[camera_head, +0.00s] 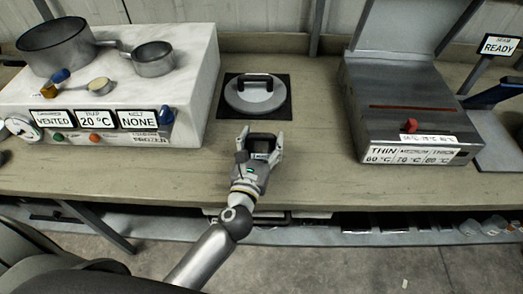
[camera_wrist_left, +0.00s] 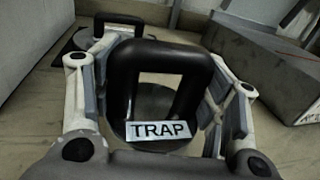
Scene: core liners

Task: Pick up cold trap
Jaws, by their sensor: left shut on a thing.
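The cold trap (camera_wrist_left: 176,60) has a thick black loop handle and a white label reading TRAP. In the left wrist view it stands between the two fingers of my left gripper (camera_wrist_left: 158,92), with a dark round part below the handle. In the head view the black handle of the trap (camera_head: 262,137) shows between the fingertips of my left gripper (camera_head: 260,146), at the front middle of the bench. My left gripper is shut on the trap. The gripper hides the trap's lower part in the head view. My right gripper is not in view.
A grey round lid with a black handle (camera_head: 255,93) lies on a black mat (camera_head: 227,108) just behind. A white cold unit (camera_head: 193,75) with pots stands left. A grey sealer-like box (camera_head: 400,100) stands right. Bare bench (camera_head: 315,150) lies between gripper and box.

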